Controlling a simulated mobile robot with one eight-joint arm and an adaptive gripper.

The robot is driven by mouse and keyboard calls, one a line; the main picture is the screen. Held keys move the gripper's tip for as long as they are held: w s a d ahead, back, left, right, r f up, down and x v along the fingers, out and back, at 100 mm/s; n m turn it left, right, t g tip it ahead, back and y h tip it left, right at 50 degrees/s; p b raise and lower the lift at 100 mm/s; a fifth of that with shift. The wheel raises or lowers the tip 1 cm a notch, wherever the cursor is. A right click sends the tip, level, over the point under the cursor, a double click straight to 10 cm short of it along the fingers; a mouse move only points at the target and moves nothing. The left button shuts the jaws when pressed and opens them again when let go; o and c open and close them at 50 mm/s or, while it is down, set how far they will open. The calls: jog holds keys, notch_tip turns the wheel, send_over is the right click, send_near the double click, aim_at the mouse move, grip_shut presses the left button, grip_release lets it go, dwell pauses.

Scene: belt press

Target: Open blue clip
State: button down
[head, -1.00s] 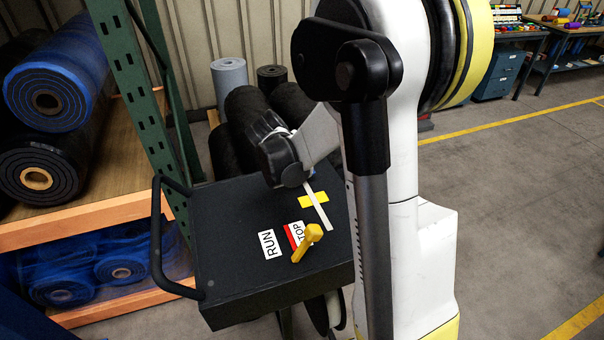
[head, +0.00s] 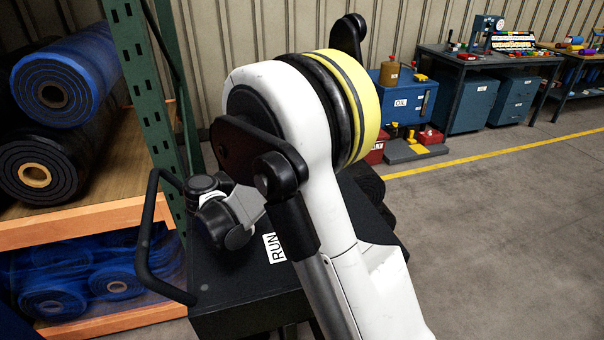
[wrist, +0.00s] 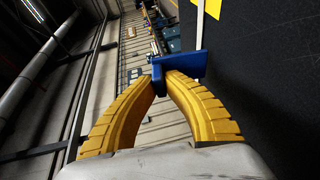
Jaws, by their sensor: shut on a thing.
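The blue clip (wrist: 182,68) shows in the wrist view at the edge of a dark flat surface (wrist: 265,90). My gripper (wrist: 160,80) has its two yellow fingers closed together on the clip. A white strip (wrist: 200,28) runs up from the clip, beside a yellow patch (wrist: 211,6). In the head view my wrist is over the left part of the black box (head: 235,285). The fingers and clip are hidden there.
The box bears a RUN label (head: 272,247) and a black side handle (head: 146,240). Benches (head: 465,95) stand far right; the floor (head: 480,230) at right is clear.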

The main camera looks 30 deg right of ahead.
jog(key=shift+w+a+f+n+h+b, duration=0.15)
jog(key=shift+a+h+b, duration=0.1)
jog(key=shift+h+b, duration=0.2)
jog(key=shift+a+f+n+h+b, duration=0.1)
jog(key=shift+a+n+h+b, duration=0.1)
jog(key=shift+h+b, duration=0.25)
jog(key=c, duration=1.5)
grip_release()
jog(key=shift+o, duration=0.2)
jog(key=shift+r, duration=0.1)
notch_tip(320, 180, up, 10)
